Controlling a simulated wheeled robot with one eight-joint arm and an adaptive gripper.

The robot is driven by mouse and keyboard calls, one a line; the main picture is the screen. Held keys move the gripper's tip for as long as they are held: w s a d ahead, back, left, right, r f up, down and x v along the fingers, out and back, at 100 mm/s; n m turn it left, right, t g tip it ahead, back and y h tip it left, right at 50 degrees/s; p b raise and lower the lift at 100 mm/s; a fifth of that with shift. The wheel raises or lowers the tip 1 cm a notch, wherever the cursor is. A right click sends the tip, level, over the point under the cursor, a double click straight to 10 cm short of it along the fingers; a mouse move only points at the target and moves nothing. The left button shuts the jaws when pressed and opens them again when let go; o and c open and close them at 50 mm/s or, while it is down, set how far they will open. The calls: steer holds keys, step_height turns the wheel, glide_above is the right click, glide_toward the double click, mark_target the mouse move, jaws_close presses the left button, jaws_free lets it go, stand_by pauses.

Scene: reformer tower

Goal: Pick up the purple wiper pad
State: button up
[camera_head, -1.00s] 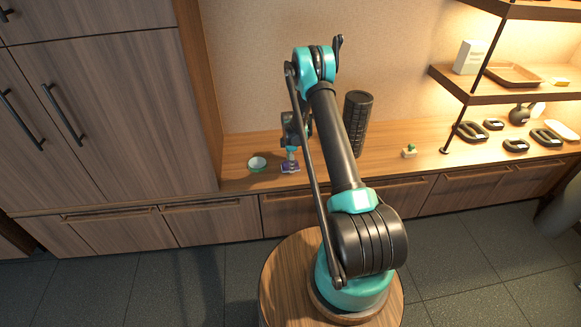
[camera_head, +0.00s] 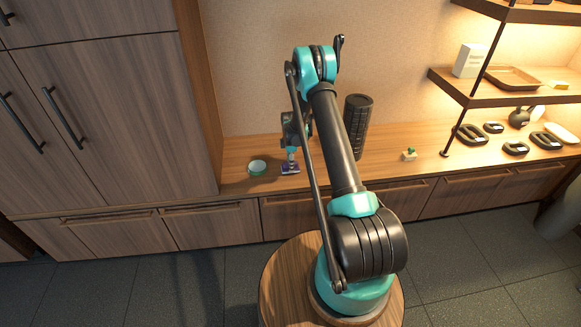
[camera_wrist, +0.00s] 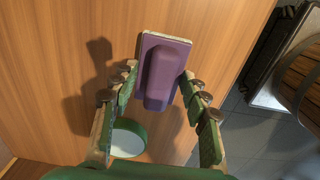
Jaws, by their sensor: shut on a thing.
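The purple wiper pad (camera_head: 290,169) is at the front part of the wooden counter, below my gripper (camera_head: 292,155). In the wrist view the pad (camera_wrist: 165,78) shows a pale rim and a raised purple grip. I cannot tell whether the pad's underside touches the counter.
A dark cylinder (camera_head: 357,125) stands to the right behind my arm. The counter (camera_head: 385,158) is clear between.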

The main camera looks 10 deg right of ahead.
step_height(320, 180, up, 17)
steer(key=s+d+r+m, duration=0.1)
steer(key=s+d+m, duration=0.1)
steer(key=s+m, duration=0.6)
steer(key=s+d+r+m, duration=0.1)
steer(key=s+d+m, duration=0.1)
steer(key=s+m, duration=0.6)
steer(key=shift+r+m, duration=0.15)
steer(key=shift+m, duration=0.85)
steer(key=shift+s, duration=0.1)
